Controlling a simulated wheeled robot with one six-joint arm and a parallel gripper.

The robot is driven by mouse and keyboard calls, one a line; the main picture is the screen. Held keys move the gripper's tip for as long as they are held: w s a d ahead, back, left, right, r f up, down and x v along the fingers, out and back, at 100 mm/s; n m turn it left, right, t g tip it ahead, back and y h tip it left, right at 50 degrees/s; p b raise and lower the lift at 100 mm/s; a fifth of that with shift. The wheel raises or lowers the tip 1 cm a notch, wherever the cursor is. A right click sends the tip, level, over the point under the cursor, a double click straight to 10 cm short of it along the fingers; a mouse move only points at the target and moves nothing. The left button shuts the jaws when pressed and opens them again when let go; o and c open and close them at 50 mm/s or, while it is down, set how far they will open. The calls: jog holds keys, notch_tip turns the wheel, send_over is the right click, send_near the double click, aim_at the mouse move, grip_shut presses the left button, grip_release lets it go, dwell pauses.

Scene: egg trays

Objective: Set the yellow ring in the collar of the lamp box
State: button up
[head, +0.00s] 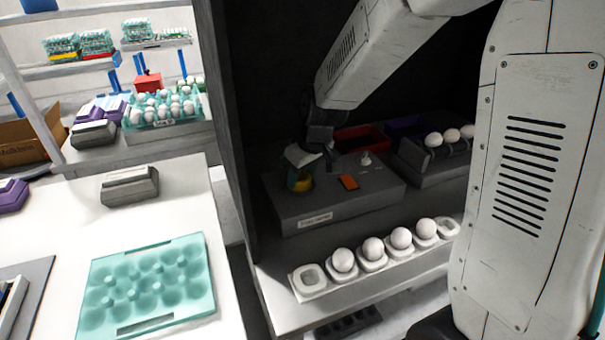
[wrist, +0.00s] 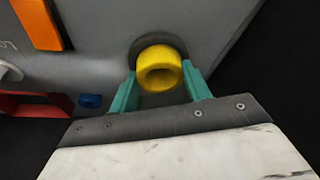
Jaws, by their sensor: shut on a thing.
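The yellow ring (wrist: 160,68) is between the two teal fingers of my gripper (wrist: 159,76), which is shut on it. Directly behind the ring, the dark round collar (wrist: 139,46) shows on the grey face of the lamp box (wrist: 100,45). The ring overlaps the collar in the wrist view; I cannot tell how deep it sits. In the head view, the lamp box (head: 345,205) is a grey box with a white label, inside a dark alcove. My gripper (head: 301,180) is at its left end, with a bit of yellow (head: 303,185) showing there.
On the lamp box are an orange block (head: 349,182) and a small white knob (head: 366,158). A red bin (head: 362,138) stands behind. A row of white cups (head: 312,281) with eggs lies in front. A dark wall (head: 232,120) closes the left side.

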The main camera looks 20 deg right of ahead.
jog(key=shift+f, duration=0.2)
jog(key=o, duration=1.1)
jog(key=shift+c, duration=0.2)
jog(key=shift+r, duration=0.3)
jog(key=v, duration=1.2)
jog(key=s+d+r+m+g+h, duration=0.1)
jog(key=s+m, duration=0.3)
jog(key=s, duration=2.2)
jog(key=shift+s+d+r+m+g, duration=0.2)
jog(key=shift+d+r+m+g, duration=0.1)
jog(key=shift+d+r+g, duration=0.3)
jog(key=shift+a, duration=0.1)
